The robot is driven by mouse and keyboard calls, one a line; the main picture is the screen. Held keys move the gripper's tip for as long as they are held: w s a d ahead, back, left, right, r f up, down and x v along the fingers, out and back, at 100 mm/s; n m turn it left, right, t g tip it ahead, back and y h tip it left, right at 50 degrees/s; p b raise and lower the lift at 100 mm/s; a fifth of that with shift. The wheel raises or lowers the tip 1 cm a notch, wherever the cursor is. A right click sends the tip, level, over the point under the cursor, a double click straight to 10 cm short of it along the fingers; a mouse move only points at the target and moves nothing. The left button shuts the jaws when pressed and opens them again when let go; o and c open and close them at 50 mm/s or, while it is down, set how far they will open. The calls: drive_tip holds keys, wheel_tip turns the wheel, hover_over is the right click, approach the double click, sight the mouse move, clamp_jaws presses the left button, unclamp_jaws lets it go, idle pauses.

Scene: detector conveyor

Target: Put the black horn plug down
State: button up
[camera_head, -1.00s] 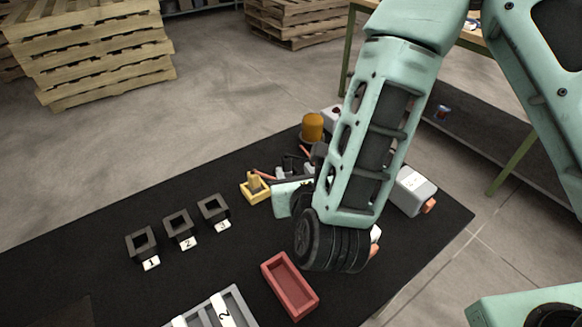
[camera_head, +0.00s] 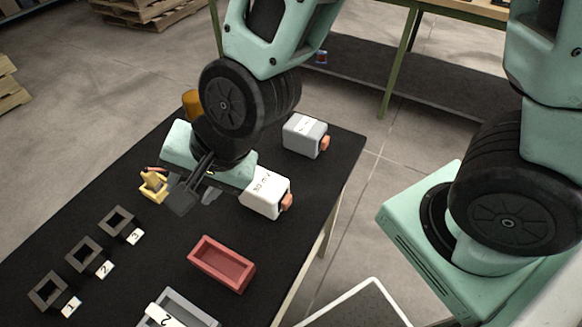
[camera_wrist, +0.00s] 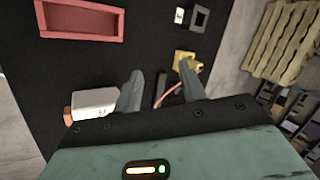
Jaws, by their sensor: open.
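My gripper (camera_head: 192,200) points down over the black table, beside the yellow holder (camera_head: 154,188). In the wrist view my gripper (camera_wrist: 160,72) has its two grey fingers spread apart. A small dark piece (camera_wrist: 160,90), likely the black horn plug, shows between the fingers with visible room on both sides. I cannot tell whether it rests on the table. In the head view the gripper hides that spot. The yellow holder also shows just past the right finger in the wrist view (camera_wrist: 186,60), with a red wire near it.
Three black square sockets (camera_head: 83,257) with number tags line the table's left. A red tray (camera_head: 218,277) and a grey tray (camera_head: 205,318) lie in front.

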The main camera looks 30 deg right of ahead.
drive_tip(key=s+d+r+n+g+h, duration=0.3)
drive_tip(key=s+d+n, duration=0.5)
drive_tip(key=d+n, duration=0.4)
drive_tip(key=shift+r+n+g+h, duration=0.4)
drive_tip(key=shift+r+n+h, duration=0.4)
drive_tip(key=shift+n, duration=0.3)
drive_tip(key=shift+s, duration=0.1)
wheel_tip(320, 180, up, 4)
drive_tip(key=p, duration=0.3)
drive_tip(key=shift+f, duration=0.25)
